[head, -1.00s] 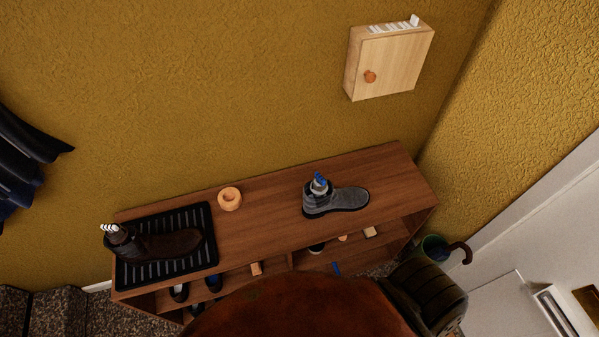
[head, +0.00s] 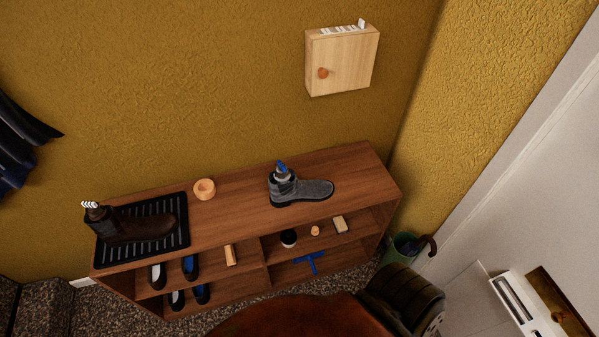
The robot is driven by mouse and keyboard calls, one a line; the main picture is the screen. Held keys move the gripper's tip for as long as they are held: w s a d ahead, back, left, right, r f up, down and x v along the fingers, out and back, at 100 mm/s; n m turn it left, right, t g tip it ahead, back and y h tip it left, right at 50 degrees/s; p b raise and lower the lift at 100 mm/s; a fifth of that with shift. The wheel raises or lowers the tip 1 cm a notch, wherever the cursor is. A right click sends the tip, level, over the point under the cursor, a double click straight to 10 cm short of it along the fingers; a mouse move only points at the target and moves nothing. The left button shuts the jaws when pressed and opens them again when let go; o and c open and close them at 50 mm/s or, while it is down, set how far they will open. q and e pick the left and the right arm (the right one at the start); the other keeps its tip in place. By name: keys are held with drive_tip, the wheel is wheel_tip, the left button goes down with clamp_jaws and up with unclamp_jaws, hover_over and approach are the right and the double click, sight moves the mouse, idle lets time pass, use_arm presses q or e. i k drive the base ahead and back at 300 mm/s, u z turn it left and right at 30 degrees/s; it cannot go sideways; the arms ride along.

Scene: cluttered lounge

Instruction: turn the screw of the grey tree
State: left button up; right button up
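A grey ankle boot (head: 308,190) stands on the right half of the wooden shoe bench, toe pointing right. A grey shoe tree (head: 283,174) sticks up out of its shaft, with a blue part (head: 281,166) at the top that may be its screw. The rest of the tree is hidden inside the boot. A brown boot (head: 140,228) stands on a black ribbed tray (head: 179,205) at the bench's left end, with a white striped piece (head: 91,205) at its top. Neither of my grippers is in view.
A wooden ring (head: 204,189) lies on the bench top (head: 238,212) between the boots. Shoes and small items fill the shelves below. A brown rounded shape (head: 300,318) and a dark ribbed object (head: 402,296) stand in front. A wall cabinet (head: 345,62) hangs above.

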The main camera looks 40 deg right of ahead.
sight(279, 163)
drive_tip(key=z, duration=1.45)
drive_tip(key=i, duration=0.05)
drive_tip(key=u, duration=0.5)
